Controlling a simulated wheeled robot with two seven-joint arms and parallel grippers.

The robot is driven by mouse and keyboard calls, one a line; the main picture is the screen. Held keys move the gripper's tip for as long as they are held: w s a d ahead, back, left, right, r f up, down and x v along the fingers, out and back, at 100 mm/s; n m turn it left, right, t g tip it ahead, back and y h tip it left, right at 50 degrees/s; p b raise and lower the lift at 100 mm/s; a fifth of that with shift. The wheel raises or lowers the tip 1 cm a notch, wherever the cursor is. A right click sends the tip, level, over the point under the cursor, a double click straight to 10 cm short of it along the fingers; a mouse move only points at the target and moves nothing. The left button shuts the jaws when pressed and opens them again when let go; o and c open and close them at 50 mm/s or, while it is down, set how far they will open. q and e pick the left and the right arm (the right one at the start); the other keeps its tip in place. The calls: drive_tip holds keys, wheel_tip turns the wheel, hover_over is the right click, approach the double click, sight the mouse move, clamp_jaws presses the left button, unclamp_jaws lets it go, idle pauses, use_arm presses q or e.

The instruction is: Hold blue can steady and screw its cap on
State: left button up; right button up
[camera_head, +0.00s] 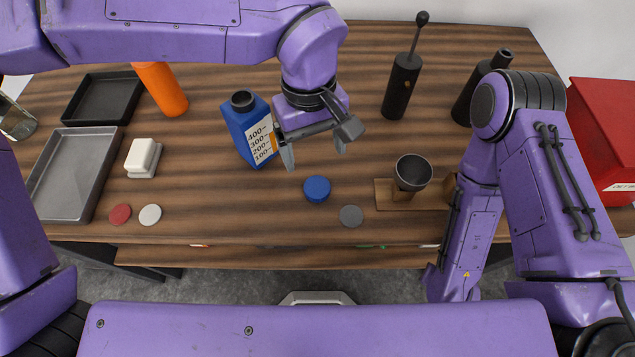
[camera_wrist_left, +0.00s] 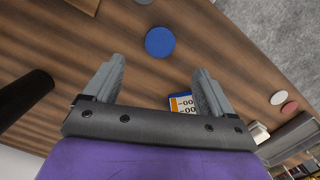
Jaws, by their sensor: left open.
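The blue can (camera_head: 238,122) stands on the wooden table left of centre, with a dark open neck and a white scale label facing front. Part of its label (camera_wrist_left: 180,103) shows between my fingers in the left wrist view. The blue cap (camera_head: 317,189) lies flat on the table, in front and to the right of the can. It also shows in the left wrist view (camera_wrist_left: 159,42), beyond the fingertips. My left gripper (camera_head: 314,154) is open and empty above the table, right of the can and behind the cap. My right gripper does not show; only my right arm does.
Grey (camera_head: 351,216), red (camera_head: 120,214) and white (camera_head: 150,215) discs lie near the front edge. A wooden stand with a dark funnel (camera_head: 413,172) is at right. Orange (camera_head: 160,89) and black (camera_head: 401,88) bottles stand behind. Trays (camera_head: 47,200) lie left; a red box (camera_head: 603,120) is far right.

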use_arm(q)
hover_over(317, 187)
drive_tip(key=w, duration=0.1)
wheel_tip(317, 187, down, 4)
drive_tip(key=shift+a+f, duration=0.15)
drive_tip(key=shift+s+f, duration=0.15)
drive_tip(key=shift+f, duration=0.05)
drive_tip(key=f, duration=0.5)
drive_tip(key=shift+s+f, duration=0.15)
drive_tip(key=shift+s, duration=0.1)
drive_tip(key=c, duration=1.1)
